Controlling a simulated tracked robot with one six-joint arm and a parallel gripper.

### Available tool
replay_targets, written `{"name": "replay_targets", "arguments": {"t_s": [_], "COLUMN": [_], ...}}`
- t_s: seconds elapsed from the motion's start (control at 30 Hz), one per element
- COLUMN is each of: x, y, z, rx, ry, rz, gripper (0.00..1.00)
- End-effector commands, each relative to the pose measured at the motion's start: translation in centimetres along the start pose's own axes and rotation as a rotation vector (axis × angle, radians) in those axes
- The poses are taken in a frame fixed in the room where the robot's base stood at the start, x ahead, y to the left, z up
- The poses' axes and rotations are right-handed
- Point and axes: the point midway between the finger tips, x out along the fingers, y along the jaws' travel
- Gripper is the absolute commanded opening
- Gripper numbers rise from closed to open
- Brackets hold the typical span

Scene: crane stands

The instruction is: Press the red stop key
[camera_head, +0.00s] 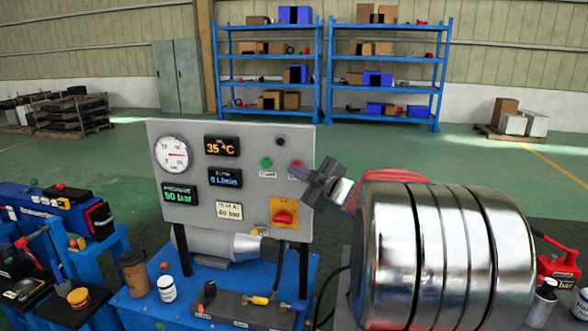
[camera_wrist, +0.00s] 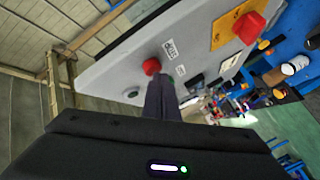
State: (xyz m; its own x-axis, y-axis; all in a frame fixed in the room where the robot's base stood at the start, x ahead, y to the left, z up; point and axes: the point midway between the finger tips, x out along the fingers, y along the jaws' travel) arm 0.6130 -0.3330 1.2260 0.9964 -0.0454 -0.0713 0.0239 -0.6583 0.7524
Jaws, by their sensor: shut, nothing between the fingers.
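The red stop key (camera_wrist: 152,66) is a round red button on the grey control panel (camera_wrist: 110,75), seen in the wrist view just beyond my fingertips. My gripper (camera_wrist: 157,84) is shut and empty, its dark fingers pointing at the key and covering its lower edge. I cannot tell whether they touch it. A dark round fitting (camera_head: 280,141) is above.
A red rotary switch (camera_head: 284,216) on a yellow plate is below my gripper. The panel (camera_head: 185,136) also carries a dial gauge (camera_head: 172,154) and digital displays. A brown cup (camera_head: 134,272) and a white jar (camera_head: 166,288) stand on the blue bench. Blue shelves (camera_head: 327,70) are far behind.

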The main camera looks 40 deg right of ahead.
Motion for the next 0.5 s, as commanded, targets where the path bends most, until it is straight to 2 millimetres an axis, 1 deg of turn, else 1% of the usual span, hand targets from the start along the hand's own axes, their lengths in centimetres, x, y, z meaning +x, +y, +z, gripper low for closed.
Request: {"name": "replay_targets", "arguments": {"t_s": [0.23, 0.5], "x": [-0.75, -0.92], "y": [-0.55, -0.72], "z": [-0.56, -0.68], "rx": [0.001, 0.000], "ry": [0.000, 0.000], "rz": [0.000, 0.000], "gripper": [0.00, 0.00]}}
